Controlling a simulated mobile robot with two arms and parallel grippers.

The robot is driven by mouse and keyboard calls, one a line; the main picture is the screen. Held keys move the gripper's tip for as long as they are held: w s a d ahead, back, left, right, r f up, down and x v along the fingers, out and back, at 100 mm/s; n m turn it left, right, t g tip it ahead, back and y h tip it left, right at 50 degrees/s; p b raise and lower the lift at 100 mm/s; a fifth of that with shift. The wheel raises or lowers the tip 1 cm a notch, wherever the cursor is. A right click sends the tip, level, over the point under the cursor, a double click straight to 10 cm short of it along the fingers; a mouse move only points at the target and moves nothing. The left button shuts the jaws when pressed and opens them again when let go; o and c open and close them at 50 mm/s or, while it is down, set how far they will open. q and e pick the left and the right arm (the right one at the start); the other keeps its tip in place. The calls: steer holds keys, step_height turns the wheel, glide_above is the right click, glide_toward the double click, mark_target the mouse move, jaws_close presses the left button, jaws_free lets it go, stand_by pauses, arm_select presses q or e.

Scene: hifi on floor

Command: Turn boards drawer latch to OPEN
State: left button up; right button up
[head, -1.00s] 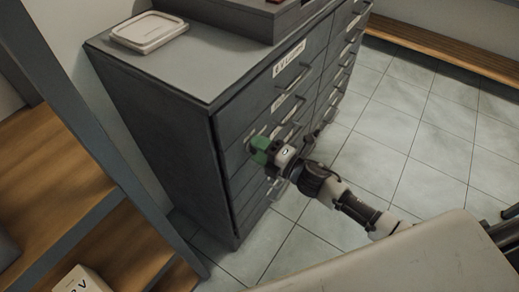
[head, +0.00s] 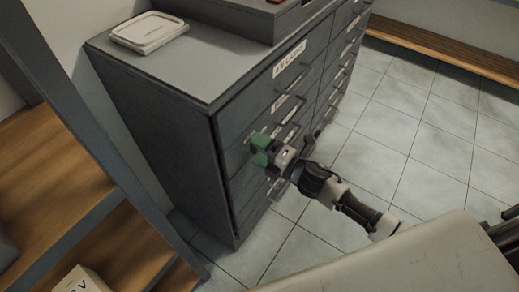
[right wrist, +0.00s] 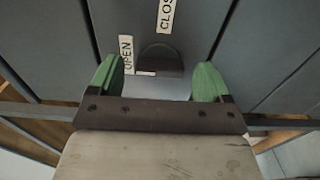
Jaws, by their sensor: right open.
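A dark rounded latch knob (right wrist: 160,58) sits on the grey drawer front in the right wrist view. An OPEN label (right wrist: 126,54) is to its left and a partly cut-off CLOSED label (right wrist: 166,14) is above it. My right gripper (right wrist: 160,66) is open, with one green finger on each side of the knob and gaps between. Whether a finger touches the knob cannot be told. In the head view the right gripper (head: 261,150) is at the front of the grey cabinet (head: 165,130) and hides the latch. My left gripper is out of view.
A white lidded box (head: 149,32) and a dark grey case (head: 245,17) are on the cabinet top. Several bar handles stick out from the drawer fronts near my gripper. A wooden shelf unit (head: 50,170) stands at left. The tiled floor (head: 400,130) at right is clear.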

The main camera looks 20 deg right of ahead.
steer(key=v, duration=1)
steer(key=shift+s+d+b, duration=0.25)
steer(key=shift+s+b, duration=0.05)
steer(key=shift+b, duration=0.1)
steer(key=shift+f, duration=0.1)
steer(key=s+d+f+m+g+h+p, duration=0.1)
steer(key=s+d+f+m+h+p, duration=0.15)
steer(key=f+m, duration=0.4)
steer(key=s+d+f+m+g+h+p, duration=0.1)
steer(key=s+d+f+m+g+h, duration=0.2)
steer(key=f, duration=0.6)
steer(key=s+d+f+m+h+p, duration=0.25)
steer(key=f+m+h, duration=0.2)
steer(key=f, duration=0.35)
steer(key=s+a+f+m+g+p, duration=0.1)
steer(key=s+a+f+m+g, duration=0.1)
steer(key=s, duration=0.7)
steer(key=s+a+f+m+g+p, duration=0.1)
steer(key=s+f+m+g, duration=0.3)
steer(key=s, duration=0.5)
steer(key=s+a+f+m+g+h+p, duration=0.1)
steer(key=s+a+f+m+g, duration=0.2)
steer(key=s+f, duration=0.3)
steer(key=s, duration=0.3)
steer(key=shift+f, duration=0.3)
steer(key=shift+c, duration=0.4)
